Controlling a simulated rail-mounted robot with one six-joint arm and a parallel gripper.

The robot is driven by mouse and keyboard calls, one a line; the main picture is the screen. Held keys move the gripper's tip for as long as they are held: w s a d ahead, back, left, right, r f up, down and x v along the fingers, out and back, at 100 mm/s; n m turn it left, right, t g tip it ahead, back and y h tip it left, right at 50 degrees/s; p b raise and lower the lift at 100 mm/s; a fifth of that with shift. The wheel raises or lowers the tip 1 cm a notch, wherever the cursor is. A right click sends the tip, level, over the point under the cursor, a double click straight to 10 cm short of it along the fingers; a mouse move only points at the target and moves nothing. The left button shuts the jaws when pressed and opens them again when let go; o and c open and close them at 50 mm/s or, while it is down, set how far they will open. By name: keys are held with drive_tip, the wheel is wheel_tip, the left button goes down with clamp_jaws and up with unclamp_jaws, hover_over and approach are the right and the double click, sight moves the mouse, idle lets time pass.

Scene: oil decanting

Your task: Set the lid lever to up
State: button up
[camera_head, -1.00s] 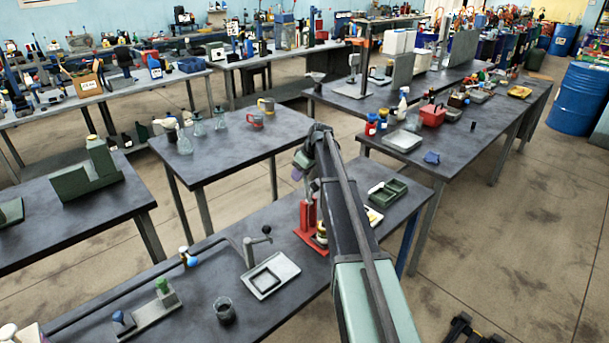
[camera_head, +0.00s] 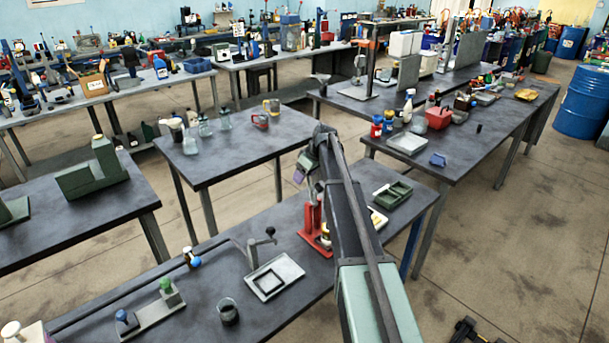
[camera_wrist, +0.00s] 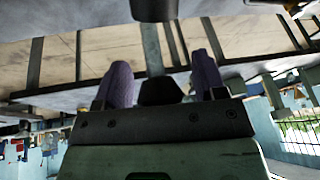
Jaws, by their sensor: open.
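A small crank-like lever with a dark round knob (camera_head: 270,231) stands on a post behind a pale square tray (camera_head: 274,276) on the near bench. I cannot tell whether this is the lid lever. A red stand (camera_head: 315,232) is to its right, partly hidden by my arm. My gripper (camera_head: 300,170) hangs above and slightly left of the red stand, small and partly hidden by my arm. In the wrist view, its two purple fingers (camera_wrist: 162,72) are apart with nothing between them. A dark rounded part (camera_wrist: 154,9) shows at the top edge there; I cannot tell what it is.
On the near bench are a dark glass beaker (camera_head: 227,311), a grey block with green and blue knobs (camera_head: 152,314), a thin pipe with a blue-ended fitting (camera_head: 192,258) and a green tray (camera_head: 393,194). Another bench with flasks (camera_head: 204,126) stands behind.

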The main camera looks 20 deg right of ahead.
drive_tip(key=p+v, duration=1)
drive_tip(key=shift+d+r, duration=0.15)
drive_tip(key=shift+r, duration=0.2)
drive_tip(key=shift+s, duration=0.1)
drive_tip(key=s+a+f+m+g+h+b, duration=0.1)
drive_tip(key=s+a+f+b, duration=0.3)
drive_tip(key=s+a, duration=0.4)
drive_tip(key=s+a+f+m+g+h+b, duration=0.1)
drive_tip(key=s+a+f+m+b, duration=0.2)
drive_tip(key=s, duration=1.2)
drive_tip(key=s+a+f+m+g+h+b, duration=0.1)
drive_tip(key=s+a+f+m+b, duration=0.1)
drive_tip(key=s+a+f+b, duration=0.4)
drive_tip(key=shift+s+a+f, duration=0.8)
drive_tip(key=shift+s+a, duration=2)
drive_tip(key=shift+a, duration=0.85)
